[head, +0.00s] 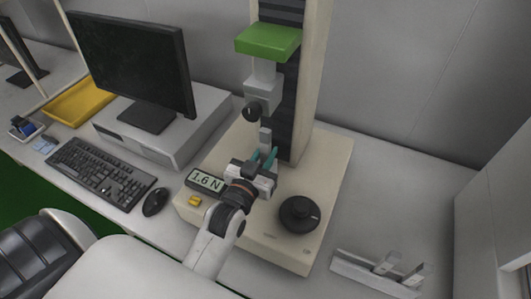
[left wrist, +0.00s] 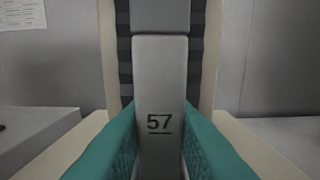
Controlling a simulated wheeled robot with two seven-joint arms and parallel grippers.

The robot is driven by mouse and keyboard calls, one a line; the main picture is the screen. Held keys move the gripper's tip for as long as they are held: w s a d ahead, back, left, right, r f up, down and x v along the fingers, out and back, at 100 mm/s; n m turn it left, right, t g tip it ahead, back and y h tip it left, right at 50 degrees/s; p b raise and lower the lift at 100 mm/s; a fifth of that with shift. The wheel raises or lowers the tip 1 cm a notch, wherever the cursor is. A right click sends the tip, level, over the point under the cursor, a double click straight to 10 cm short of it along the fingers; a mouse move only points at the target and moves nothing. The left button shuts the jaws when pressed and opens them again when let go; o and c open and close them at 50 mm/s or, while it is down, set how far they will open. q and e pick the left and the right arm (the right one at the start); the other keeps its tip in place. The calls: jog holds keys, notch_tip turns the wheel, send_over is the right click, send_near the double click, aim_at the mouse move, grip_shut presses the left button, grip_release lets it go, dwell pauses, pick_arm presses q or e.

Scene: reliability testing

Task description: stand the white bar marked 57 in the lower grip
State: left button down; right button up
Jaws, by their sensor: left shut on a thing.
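The white bar marked 57 (left wrist: 160,122) stands upright between the teal fingers of my left gripper (left wrist: 160,150), with its number facing the wrist camera. In the head view my left gripper (head: 263,163) is shut on it in front of the tester's column, and the bar's upper part (head: 265,138) shows above the fingers. The grey upper grip (head: 262,85) with a black knob (head: 252,111) hangs above. I cannot make out the lower grip; my gripper covers that area, so whether the bar's foot touches it is hidden. My right gripper is not in view.
The tester's cream base (head: 325,185) carries a display (head: 205,180) reading 1.6 N and a black round piece (head: 300,213). A green crosshead (head: 268,40) is above. A pale rack (head: 372,275) lies at right. Monitor (head: 135,60), keyboard (head: 100,175) and mouse (head: 155,201) stand left.

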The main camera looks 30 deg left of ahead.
pick_arm(q)
jog(key=c, duration=1.2)
grip_release()
jog(key=shift+o, duration=0.2)
jog(key=shift+s, duration=0.1)
jog(key=shift+s+f, duration=0.15)
jog(key=shift+s, duration=0.15)
jog(key=s, duration=0.3)
jog(key=s+b, duration=0.1)
jog(key=s, duration=0.3)
jog(key=s+b, duration=0.1)
jog(key=s, duration=0.2)
jog(key=shift+s+d, duration=0.2)
jog(key=shift+d, duration=0.15)
jog(key=shift+s, duration=0.4)
